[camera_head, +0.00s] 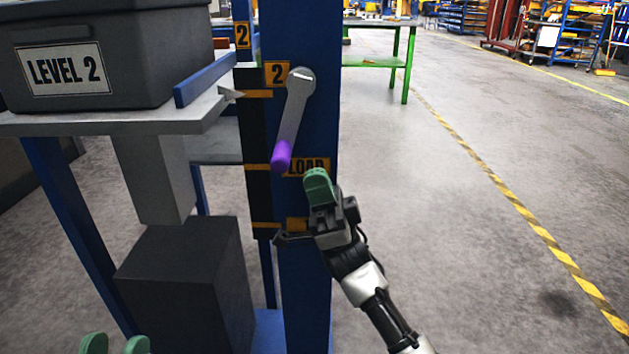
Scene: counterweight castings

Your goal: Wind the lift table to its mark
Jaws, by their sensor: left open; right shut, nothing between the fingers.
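The lift table (150,121) is a pale grey platform on a grey column, with its pointer (231,95) about level with the upper yellow line (258,93) beside a "2" label (277,74). The crank (294,108) on the blue post hangs down and slightly left, with a purple handle (282,157) at its lower end. My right gripper (318,183) is shut and empty, just below and right of the handle, apart from it in the picture. It partly covers the "LOAD" label (308,165). My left gripper (115,345) is open at the bottom left edge, mostly out of view.
A dark bin (140,60) marked "LEVEL 2" sits on the platform. A dark block (190,280) stands below it. A green table (385,62) stands behind. The floor to the right is clear.

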